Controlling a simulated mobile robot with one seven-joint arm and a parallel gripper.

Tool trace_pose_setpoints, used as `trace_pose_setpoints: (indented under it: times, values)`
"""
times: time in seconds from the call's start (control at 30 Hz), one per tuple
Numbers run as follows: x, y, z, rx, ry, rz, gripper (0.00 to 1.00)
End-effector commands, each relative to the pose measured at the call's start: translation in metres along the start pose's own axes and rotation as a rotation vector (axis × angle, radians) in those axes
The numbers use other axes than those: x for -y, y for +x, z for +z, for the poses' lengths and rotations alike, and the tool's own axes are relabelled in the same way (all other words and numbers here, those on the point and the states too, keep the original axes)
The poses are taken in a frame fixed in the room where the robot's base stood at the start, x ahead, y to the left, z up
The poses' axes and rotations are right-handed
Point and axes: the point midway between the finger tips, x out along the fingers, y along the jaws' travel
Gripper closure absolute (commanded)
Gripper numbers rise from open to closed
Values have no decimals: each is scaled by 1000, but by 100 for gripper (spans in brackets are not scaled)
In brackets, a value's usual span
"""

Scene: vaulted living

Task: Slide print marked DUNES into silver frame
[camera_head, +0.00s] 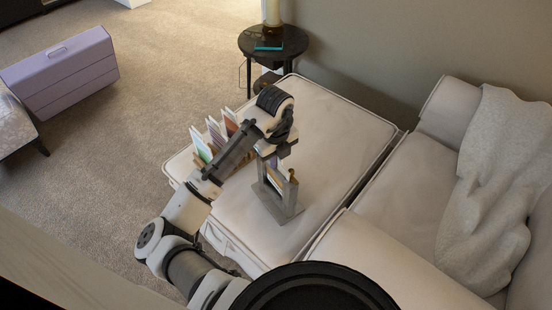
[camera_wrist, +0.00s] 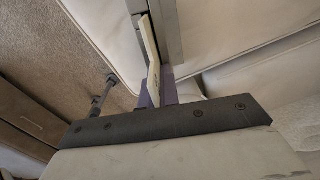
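The silver frame (camera_head: 288,212) stands upright on its flat base on the cream ottoman. It also shows in the wrist view as grey uprights (camera_wrist: 168,30). My gripper (camera_head: 275,158) is directly above the frame, pointing down. In the wrist view my gripper (camera_wrist: 158,92) is shut on a thin cream-edged print (camera_wrist: 153,55), which extends alongside the grey upright. The print's lower part shows between the frame's posts in the head view (camera_head: 275,176). I cannot read its marking or tell whether it sits in the slot.
Several other prints (camera_head: 201,146) stand in a rack on the ottoman (camera_head: 325,120), left of the frame and partly behind my arm. A sofa with a throw (camera_head: 490,180) is at the right. A round black side table (camera_head: 290,42) stands behind. The ottoman's far side is clear.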

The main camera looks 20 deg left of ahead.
Motion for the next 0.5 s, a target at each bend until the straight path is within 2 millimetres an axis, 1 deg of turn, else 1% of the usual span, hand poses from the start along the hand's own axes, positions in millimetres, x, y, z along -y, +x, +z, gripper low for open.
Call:
trace_pose_setpoints:
  times: [0.03, 0.27, 0.43, 0.5]
  values:
    - [-1, 24, -4, -21, -2, 21, 100]
    - [-1, 25, -4, -19, -2, 20, 100]
    - [-1, 26, -4, -19, -1, 20, 79]
    - [-1, 25, -4, -19, -1, 19, 78]
